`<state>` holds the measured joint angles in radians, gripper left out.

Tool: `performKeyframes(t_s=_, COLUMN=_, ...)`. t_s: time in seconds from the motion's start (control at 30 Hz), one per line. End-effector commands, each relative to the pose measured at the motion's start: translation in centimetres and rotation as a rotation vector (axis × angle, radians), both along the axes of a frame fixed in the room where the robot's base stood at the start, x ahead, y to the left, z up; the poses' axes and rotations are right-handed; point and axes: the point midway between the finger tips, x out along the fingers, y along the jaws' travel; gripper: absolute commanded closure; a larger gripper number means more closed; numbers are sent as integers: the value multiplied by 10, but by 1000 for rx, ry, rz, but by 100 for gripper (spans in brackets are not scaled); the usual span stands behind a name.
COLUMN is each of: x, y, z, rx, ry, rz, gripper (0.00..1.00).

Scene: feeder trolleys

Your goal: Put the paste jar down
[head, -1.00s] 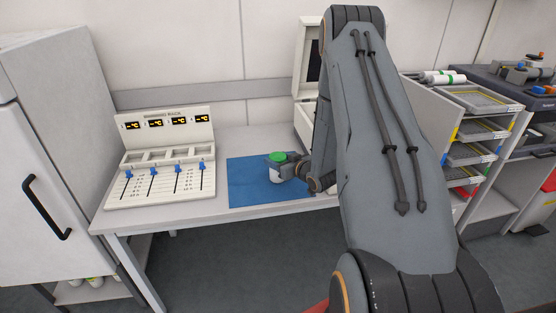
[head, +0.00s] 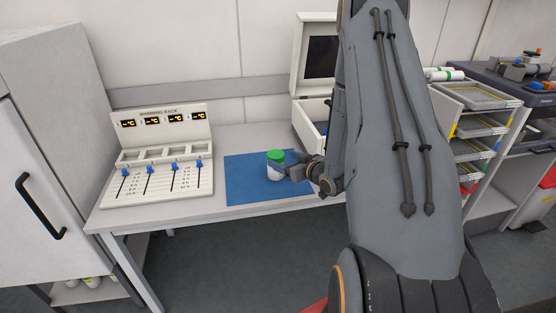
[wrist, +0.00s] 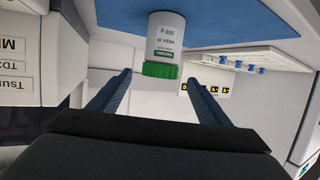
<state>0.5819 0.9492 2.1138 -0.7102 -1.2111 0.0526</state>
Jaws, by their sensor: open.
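The paste jar (head: 275,166) is white with a green lid and stands upright on the blue mat (head: 245,182) on the bench. In the wrist view the jar (wrist: 166,40) appears upside down, its printed label facing me, with its base against the mat (wrist: 225,22). My gripper (head: 288,170) is just right of the jar in the head view. In the wrist view my gripper (wrist: 158,80) has its two fingers spread wide, with a gap between them and the jar beyond their tips. It is open and empty.
A warming rack (head: 160,150) with displays, slots and blue sliders stands left of the mat. A white box-like device (head: 308,75) with a dark screen stands behind my arm. A fridge (head: 45,150) is at the left, and shelved trays (head: 472,150) at the right.

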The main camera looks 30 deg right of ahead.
Motion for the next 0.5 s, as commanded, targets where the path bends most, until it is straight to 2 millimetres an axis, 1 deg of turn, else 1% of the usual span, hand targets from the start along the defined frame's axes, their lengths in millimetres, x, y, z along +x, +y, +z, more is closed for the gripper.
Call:
performKeyframes(t_s=0.03, x=-10, y=-2, z=2, rx=0, ry=1, rz=-2, gripper=29)
performKeyframes(t_s=0.1, x=-22, y=-4, z=6, rx=1, ry=0, rz=-3, gripper=29)
performKeyframes(t_s=0.23, x=-40, y=-5, z=12, rx=-1, ry=0, rz=-2, gripper=29)
performKeyframes(t_s=0.4, x=-51, y=-5, z=16, rx=-2, ry=5, rz=1, gripper=29)
performKeyframes(t_s=0.5, x=-49, y=1, z=20, rx=-22, ry=45, rz=-2, gripper=29)
